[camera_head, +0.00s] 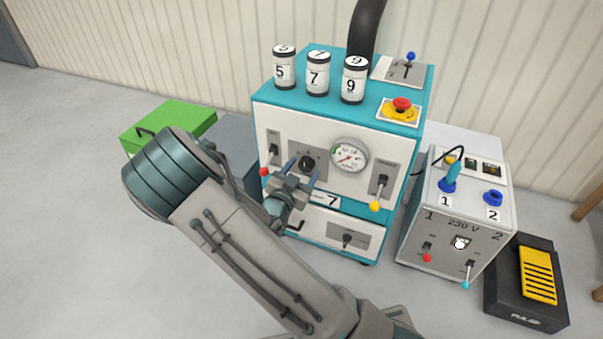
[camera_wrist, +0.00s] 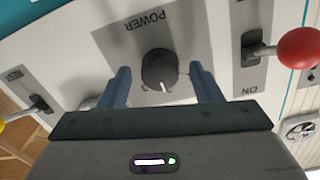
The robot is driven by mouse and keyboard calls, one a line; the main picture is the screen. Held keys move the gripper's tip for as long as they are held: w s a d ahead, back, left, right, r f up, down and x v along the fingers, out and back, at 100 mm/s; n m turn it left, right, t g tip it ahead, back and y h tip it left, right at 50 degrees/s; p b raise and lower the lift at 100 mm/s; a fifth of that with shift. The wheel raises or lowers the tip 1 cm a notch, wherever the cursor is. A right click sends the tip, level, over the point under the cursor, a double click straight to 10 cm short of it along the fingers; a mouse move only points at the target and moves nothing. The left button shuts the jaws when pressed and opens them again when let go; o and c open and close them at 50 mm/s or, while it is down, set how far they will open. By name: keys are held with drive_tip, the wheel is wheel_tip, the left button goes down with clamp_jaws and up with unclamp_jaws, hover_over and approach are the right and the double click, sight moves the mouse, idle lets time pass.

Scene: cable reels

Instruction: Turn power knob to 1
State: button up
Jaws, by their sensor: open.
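The power knob (camera_head: 306,163) is a round black knob on a grey plate on the white front of the teal machine (camera_head: 262,97). In the wrist view the power knob (camera_wrist: 159,70) shows a white pointer mark near its lower edge, under the upside-down label POWER. My gripper (camera_head: 303,169) is in front of the plate. In the wrist view my gripper (camera_wrist: 162,72) is open, with one blue finger on each side of the knob and a visible gap to it on both sides. Whether the fingertips reach the knob's depth I cannot tell.
A red-tipped lever (camera_wrist: 298,48) sits close to the right finger in the wrist view. The gauge (camera_head: 348,156) and yellow-tipped lever (camera_head: 376,205) are right of the knob. A green box (camera_head: 180,118) stands left; a 230 V box (camera_head: 440,246) stands right.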

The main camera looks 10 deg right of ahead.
drive_tip(key=c, duration=1)
drive_tip(key=shift+n+p, duration=0.3)
drive_tip(key=shift+p, duration=0.05)
drive_tip(key=shift+r+n+p, duration=0.15)
drive_tip(key=shift+n+p, duration=0.7)
drive_tip(key=shift+n, duration=0.05)
drive_tip(key=n+p, duration=0.2)
drive_tip(key=shift+n, duration=0.3)
drive_tip(key=n+p, duration=0.2)
drive_tip(key=n, duration=0.2)
drive_tip(key=shift+n+p, duration=0.4)
drive_tip(key=shift+f+n, duration=0.2)
drive_tip(key=shift+n, duration=0.1)
